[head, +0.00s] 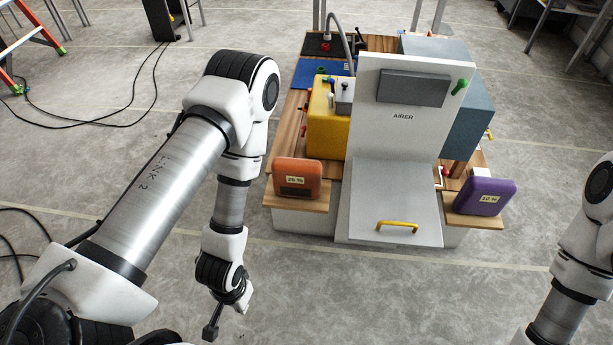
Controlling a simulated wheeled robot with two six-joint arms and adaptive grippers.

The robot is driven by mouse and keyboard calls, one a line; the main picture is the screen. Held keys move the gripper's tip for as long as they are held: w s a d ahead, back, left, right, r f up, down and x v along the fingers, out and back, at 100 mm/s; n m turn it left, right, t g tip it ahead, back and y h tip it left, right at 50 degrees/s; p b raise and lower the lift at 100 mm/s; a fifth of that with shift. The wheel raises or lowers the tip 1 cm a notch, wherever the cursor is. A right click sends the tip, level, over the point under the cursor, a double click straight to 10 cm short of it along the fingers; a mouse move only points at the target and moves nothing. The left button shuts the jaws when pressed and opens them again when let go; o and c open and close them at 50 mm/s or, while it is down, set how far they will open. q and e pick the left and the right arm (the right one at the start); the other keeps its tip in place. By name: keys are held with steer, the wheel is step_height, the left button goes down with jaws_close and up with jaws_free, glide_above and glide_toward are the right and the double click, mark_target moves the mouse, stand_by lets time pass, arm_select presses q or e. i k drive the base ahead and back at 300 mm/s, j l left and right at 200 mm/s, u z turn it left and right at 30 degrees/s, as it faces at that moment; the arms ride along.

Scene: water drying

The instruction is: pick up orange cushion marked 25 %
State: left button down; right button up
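The orange cushion (297,178) stands tilted on a small wooden shelf (318,203) at the front left of the airer unit. A pale label on it seems to read 25 %. My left gripper (212,331) points down over the floor, in front and to the left of the cushion, well apart from it. It seems to hold nothing, but its fingers are seen too edge-on to tell open from shut. My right arm comes in at the right edge, and its gripper is out of the picture.
A purple cushion (484,196) with a label sits on the right shelf. Between the shelves is the grey AIRER panel (404,135) with a yellow handle (397,225). A yellow box (327,128) stands behind the orange cushion. Black cables (100,119) lie on the floor at left.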

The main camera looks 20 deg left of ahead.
mark_target(292, 178)
steer(key=i+j+z, duration=0.2)
steer(key=j, duration=0.7)
steer(key=j+z, duration=0.25)
steer(key=j, duration=0.65)
steer(key=i+j+z, duration=0.2)
